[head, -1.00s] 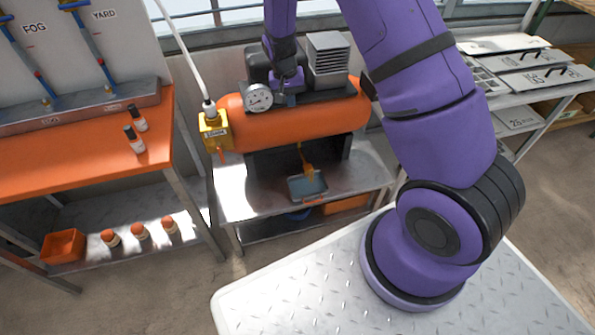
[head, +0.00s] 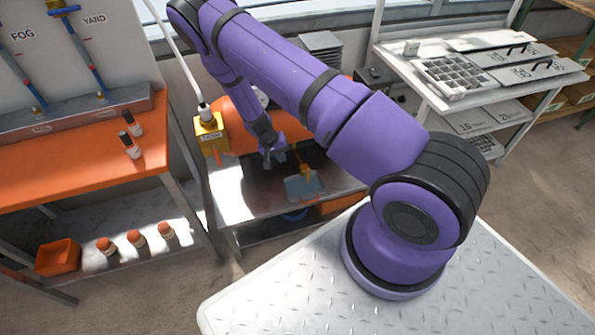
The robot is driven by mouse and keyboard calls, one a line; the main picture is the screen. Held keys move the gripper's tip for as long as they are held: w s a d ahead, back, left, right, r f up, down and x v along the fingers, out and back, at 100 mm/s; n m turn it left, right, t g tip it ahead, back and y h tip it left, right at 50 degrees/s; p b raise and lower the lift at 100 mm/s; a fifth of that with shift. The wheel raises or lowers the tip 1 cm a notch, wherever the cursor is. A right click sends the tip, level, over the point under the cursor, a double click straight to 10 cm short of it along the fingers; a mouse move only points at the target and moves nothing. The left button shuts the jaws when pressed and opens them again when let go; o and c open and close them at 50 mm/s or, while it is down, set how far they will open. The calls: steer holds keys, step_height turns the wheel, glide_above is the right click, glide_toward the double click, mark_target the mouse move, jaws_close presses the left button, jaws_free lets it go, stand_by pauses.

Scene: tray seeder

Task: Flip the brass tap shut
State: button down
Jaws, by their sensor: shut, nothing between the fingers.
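The brass tap (head: 300,160) hangs under the orange compressor tank (head: 237,118), above a small grey-blue tray (head: 304,188). It is small in view, and I cannot tell its lever's exact angle. My gripper (head: 270,160) points down just left of the tap, in front of the dark space below the tank. It is shut and empty. A small gap seems to separate the fingertips from the tap; contact is not clear. My arm hides much of the tank and most of the gauge (head: 262,98).
A yellow box (head: 209,133) with a white hose stands at the tank's left end. The orange bench (head: 80,155) holds two small bottles. A rack (head: 440,105) with trays and plates stands at the right. The metal shelf (head: 232,195) has bare room left of the small tray.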

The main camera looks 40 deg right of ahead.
steer(key=shift+f, duration=0.25)
steer(key=shift+s+d+f, duration=0.6)
steer(key=shift+d+f, duration=0.55)
steer(key=shift+f, duration=0.4)
steer(key=shift+s+d+f, duration=0.6)
steer(key=shift+d+f, duration=0.5)
steer(key=shift+f, duration=0.4)
steer(key=shift+s+d+f, duration=0.6)
steer(key=shift+d+f, duration=0.55)
steer(key=shift+f, duration=0.4)
